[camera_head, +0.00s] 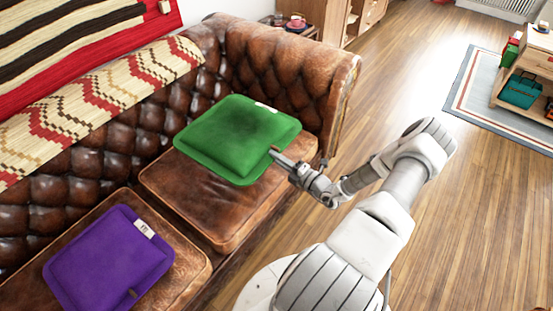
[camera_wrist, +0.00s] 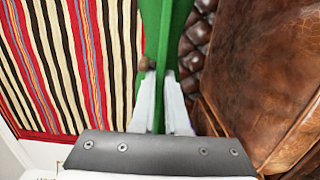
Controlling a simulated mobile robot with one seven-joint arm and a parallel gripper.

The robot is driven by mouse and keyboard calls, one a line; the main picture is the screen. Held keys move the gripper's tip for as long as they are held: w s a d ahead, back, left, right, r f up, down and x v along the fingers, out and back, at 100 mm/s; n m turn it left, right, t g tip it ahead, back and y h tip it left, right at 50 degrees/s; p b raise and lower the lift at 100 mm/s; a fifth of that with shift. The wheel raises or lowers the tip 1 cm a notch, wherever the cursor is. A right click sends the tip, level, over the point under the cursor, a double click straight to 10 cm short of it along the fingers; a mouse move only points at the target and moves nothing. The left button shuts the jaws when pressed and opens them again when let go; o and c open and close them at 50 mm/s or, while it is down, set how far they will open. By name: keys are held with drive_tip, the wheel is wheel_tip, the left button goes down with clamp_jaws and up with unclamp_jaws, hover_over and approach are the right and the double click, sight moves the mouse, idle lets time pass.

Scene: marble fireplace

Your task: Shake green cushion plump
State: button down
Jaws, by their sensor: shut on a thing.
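The green cushion (camera_head: 238,138) is square with a dark patch on its top and a white tag at its far edge. In the head view it shows over the far seat of the brown leather sofa, near the armrest. I cannot tell whether it touches the seat. My gripper (camera_head: 276,154) is shut on its near right edge. In the wrist view, the green cushion (camera_wrist: 163,40) appears edge-on, its thin border pinched between the two pale fingers of my gripper (camera_wrist: 159,100). Most of the cushion's faces are hidden there.
A purple cushion (camera_head: 110,258) lies on the sofa's near seat. The tufted sofa armrest (camera_head: 300,75) rises behind the green cushion. A patterned throw (camera_head: 100,95) covers part of the backrest. Open wooden floor (camera_head: 450,190) lies to the right, with a shelf unit (camera_head: 530,65) on a rug.

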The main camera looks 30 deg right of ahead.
wheel_tip(320, 180, up, 4)
drive_tip(key=shift+f+p, duration=0.15)
drive_tip(key=shift+p, duration=0.7)
wheel_tip(320, 180, down, 7)
drive_tip(key=b, duration=0.6)
wheel_tip(320, 180, up, 7)
drive_tip(key=p, duration=0.6)
wheel_tip(320, 180, down, 7)
drive_tip(key=b, duration=0.5)
drive_tip(key=shift+b, duration=0.3)
